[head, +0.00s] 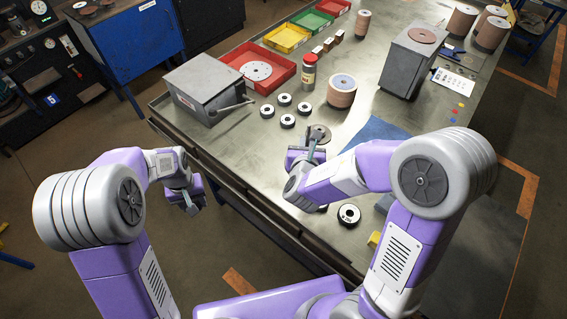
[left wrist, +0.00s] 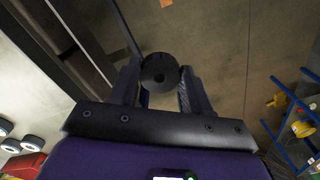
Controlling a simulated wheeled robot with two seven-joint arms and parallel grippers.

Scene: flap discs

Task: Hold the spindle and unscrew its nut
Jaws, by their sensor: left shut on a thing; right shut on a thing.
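My left gripper (head: 191,207) is beyond the table's front edge, over the floor. In the left wrist view my left gripper (left wrist: 159,90) is shut on a dark round piece (left wrist: 159,71) with a small centre hole, which looks like the nut. That piece cannot be made out in the head view. My right gripper (head: 311,148) is low over the table near its front edge, shut on what seems to be the spindle, mostly hidden by the gripper. A grey disc (head: 321,132) shows just behind it. The nut and the spindle are well apart.
Several small black-and-white discs (head: 285,99) lie on the table (head: 235,133), with one more (head: 348,214) near the front edge. A grey box (head: 207,84), a red tray (head: 272,83), a jar (head: 308,73) and a disc stack (head: 342,90) stand behind. A blue cloth (head: 376,131) lies right.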

